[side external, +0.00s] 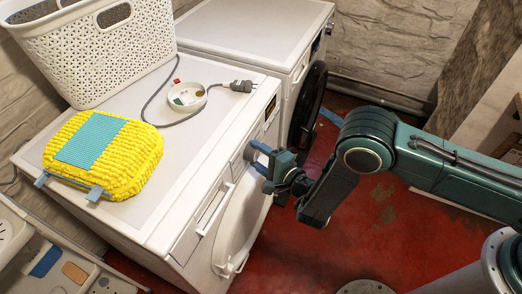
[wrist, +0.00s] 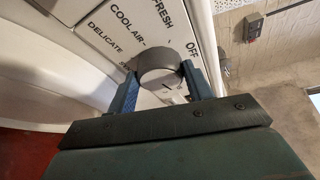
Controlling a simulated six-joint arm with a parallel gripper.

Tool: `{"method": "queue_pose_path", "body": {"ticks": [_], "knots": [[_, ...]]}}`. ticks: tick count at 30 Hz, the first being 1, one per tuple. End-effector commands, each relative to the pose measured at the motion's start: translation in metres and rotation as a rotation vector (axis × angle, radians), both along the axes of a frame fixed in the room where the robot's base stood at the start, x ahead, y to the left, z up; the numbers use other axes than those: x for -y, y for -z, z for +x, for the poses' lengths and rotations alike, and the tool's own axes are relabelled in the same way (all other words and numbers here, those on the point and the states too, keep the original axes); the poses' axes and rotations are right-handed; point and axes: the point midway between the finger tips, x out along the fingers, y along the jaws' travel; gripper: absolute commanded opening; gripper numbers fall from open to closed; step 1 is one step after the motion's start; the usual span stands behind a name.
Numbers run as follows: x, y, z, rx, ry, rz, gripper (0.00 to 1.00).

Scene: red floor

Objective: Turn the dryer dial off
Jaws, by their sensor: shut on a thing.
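The dryer (side external: 205,190) is the white front-loading machine nearest the camera in the side external view. Its dial (wrist: 158,66) is a round grey knob on the front panel, with printed labels "OFF", "FRESH", "COOL AIR" and "DELICATE" around it in the wrist view. My gripper (side external: 262,160) is at the front panel; in the wrist view its two blue fingers (wrist: 160,84) stand on either side of the dial and are shut on it. In the side external view the fingers mostly hide the dial. I cannot tell which label the dial points to.
A second white machine (side external: 255,30) with a dark round door stands behind. Red floor (side external: 300,260) is open in front.

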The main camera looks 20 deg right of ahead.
Motion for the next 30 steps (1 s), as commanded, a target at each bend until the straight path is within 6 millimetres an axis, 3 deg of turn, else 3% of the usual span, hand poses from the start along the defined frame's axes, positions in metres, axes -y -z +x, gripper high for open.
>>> {"method": "queue_pose_path", "body": {"ticks": [15, 30], "knots": [[0.0008, 0.0049, -0.0009, 0.174, 0.003, -0.18, 0.28], [0.0012, 0.0044, -0.0002, 0.207, 0.004, -0.212, 0.28]]}}
